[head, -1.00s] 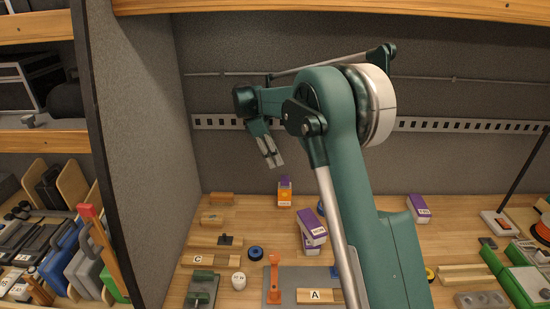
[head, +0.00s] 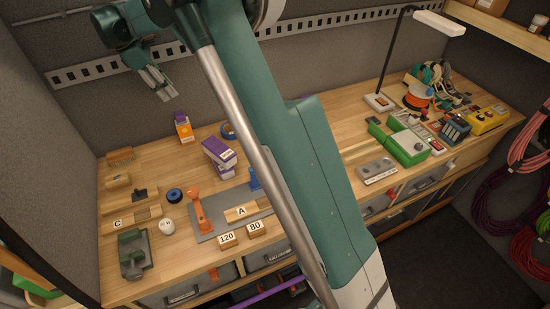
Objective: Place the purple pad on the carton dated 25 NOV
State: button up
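My gripper (head: 160,82) hangs in the air at the upper left of the head view, in front of the back wall and above the bench. Its two fingers show close together, with nothing visible held. I cannot tell their opening. An orange carton with a purple top (head: 184,129) stands upright on the bench below the gripper. To its right lie purple and white cartons (head: 219,153), one on top of another. Dates on the cartons are too small to read. I cannot pick out a separate purple pad. My arm hides part of the bench's middle.
A grey plate (head: 205,236) with an orange lever (head: 200,212) and wooden blocks marked A, 120 and 80 lies near the front edge. A blue tape roll (head: 174,195) and a white pot (head: 166,226) are left of it. A lamp (head: 380,102) and green devices stand right.

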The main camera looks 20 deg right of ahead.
jog(key=s+d+r+m+t+y, duration=0.1)
jog(key=s+d+r+m, duration=0.45)
jog(key=s, duration=0.65)
jog(key=s+d+r+m+t+y, duration=0.1)
jog(key=s+d+r+m+t, duration=0.1)
jog(key=s+d+r, duration=0.6)
jog(key=s+d+f+m+t, duration=0.1)
jog(key=s+d+f+m, duration=0.1)
jog(key=s, duration=0.8)
jog(key=s+d+f+m+t+y, duration=0.1)
jog(key=s+d+f+m, duration=0.2)
jog(key=s, duration=0.8)
jog(key=s+d+f+m+t+y, duration=0.1)
jog(key=s+f+m, duration=0.3)
jog(key=s, duration=0.6)
notch_tip(320, 180, down, 2)
jog(key=shift+s+d+f+t, duration=0.15)
jog(key=shift+d+t, duration=0.25)
jog(key=shift+d, duration=0.25)
